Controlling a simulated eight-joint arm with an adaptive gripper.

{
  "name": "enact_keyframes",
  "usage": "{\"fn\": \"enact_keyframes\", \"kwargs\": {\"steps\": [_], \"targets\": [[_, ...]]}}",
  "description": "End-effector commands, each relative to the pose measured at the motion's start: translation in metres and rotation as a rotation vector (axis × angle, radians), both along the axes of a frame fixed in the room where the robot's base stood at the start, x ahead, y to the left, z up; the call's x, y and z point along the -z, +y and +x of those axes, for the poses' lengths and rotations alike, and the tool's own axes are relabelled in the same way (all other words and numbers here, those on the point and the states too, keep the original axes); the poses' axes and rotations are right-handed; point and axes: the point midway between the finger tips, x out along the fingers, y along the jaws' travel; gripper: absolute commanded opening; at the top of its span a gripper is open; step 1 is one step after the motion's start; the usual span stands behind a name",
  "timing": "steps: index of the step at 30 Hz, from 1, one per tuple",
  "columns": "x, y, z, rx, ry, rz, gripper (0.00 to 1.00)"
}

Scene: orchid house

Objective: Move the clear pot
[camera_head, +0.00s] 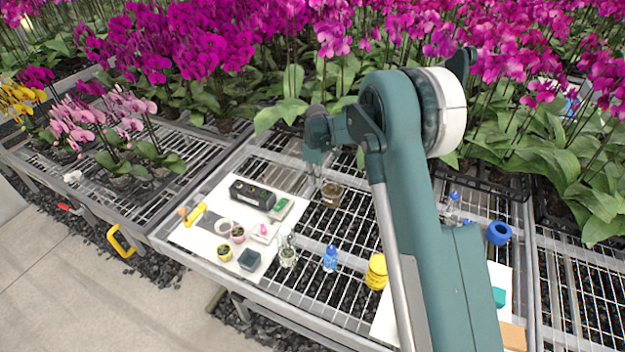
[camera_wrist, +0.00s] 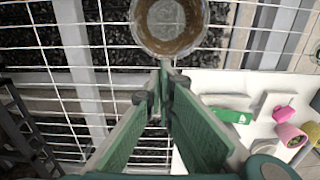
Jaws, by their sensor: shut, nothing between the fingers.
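The clear pot (camera_head: 331,194) is a see-through cup with brownish contents, standing on the wire bench just right of the white sheet. In the wrist view the clear pot (camera_wrist: 168,24) is seen from above at the top edge, partly cut off. My gripper (camera_head: 318,178) is just to the left of and above the pot in the head view. In the wrist view my gripper's green fingers (camera_wrist: 166,66) meet at their tips just below the pot's rim in the picture, with nothing between them. I cannot tell whether the tips touch the pot.
A white sheet (camera_head: 205,238) holds a black device (camera_head: 252,195), small pink pots and a dark block (camera_head: 249,260). A glass flask (camera_head: 287,251), a blue bottle (camera_head: 330,258) and a yellow jar (camera_head: 376,272) stand nearer the front edge. Orchids crowd the back.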

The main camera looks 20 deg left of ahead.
Motion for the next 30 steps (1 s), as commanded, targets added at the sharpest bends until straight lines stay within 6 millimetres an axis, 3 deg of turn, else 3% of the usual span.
{"fn": "enact_keyframes", "kwargs": {"steps": [14, 20, 30], "targets": [[0.000, -0.010, 0.000, 0.001, 0.000, 0.000, 0.00], [0.001, -0.044, 0.001, 0.003, 0.000, 0.000, 0.00], [0.001, -0.119, 0.001, 0.003, 0.000, 0.000, 0.00]]}}
